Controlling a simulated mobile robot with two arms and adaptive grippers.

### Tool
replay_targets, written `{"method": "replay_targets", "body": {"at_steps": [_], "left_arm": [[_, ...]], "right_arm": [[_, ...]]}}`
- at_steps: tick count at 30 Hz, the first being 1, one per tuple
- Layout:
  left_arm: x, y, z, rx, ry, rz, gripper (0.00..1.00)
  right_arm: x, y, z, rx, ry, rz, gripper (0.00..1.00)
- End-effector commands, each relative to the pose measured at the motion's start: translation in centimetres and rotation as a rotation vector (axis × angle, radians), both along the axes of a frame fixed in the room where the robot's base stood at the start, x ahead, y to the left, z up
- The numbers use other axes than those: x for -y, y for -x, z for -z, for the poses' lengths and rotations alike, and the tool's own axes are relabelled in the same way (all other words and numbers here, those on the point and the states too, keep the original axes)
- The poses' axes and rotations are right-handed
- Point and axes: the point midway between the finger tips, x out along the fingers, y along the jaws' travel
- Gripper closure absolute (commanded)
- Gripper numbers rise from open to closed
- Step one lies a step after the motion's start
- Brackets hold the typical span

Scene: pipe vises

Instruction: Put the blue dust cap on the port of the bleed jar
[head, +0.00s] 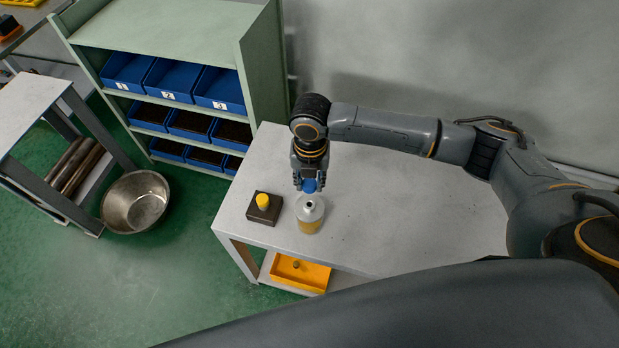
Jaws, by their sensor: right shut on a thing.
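My right gripper (309,182) points down over the table and is shut on the blue dust cap (310,187). The bleed jar (309,215) stands upright on the table just below and in front of the cap. It has a pale grey top with a dark port (309,205) and a yellowish lower part. The cap shows just behind the port in the picture and looks apart from it; the height between them is hard to tell. My left gripper is not in view.
A dark block with a yellow cap (263,201) stands left of the jar. The table (400,215) is clear to the right. A yellow tray (300,272) lies on the lower shelf. A green rack (262,60) with blue bins stands behind left; a metal bowl (135,203) is on the floor.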

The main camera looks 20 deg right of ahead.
Motion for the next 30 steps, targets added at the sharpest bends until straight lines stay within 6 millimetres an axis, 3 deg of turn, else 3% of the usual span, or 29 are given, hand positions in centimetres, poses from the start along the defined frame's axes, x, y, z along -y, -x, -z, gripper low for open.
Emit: {"method": "replay_targets", "body": {"at_steps": [18,30], "left_arm": [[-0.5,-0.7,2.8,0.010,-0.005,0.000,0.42],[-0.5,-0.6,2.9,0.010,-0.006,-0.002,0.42]], "right_arm": [[-0.1,0.0,5.4,-0.001,0.000,0.000,0.90],[0.0,0.0,5.8,0.000,0.000,0.000,0.90]]}}
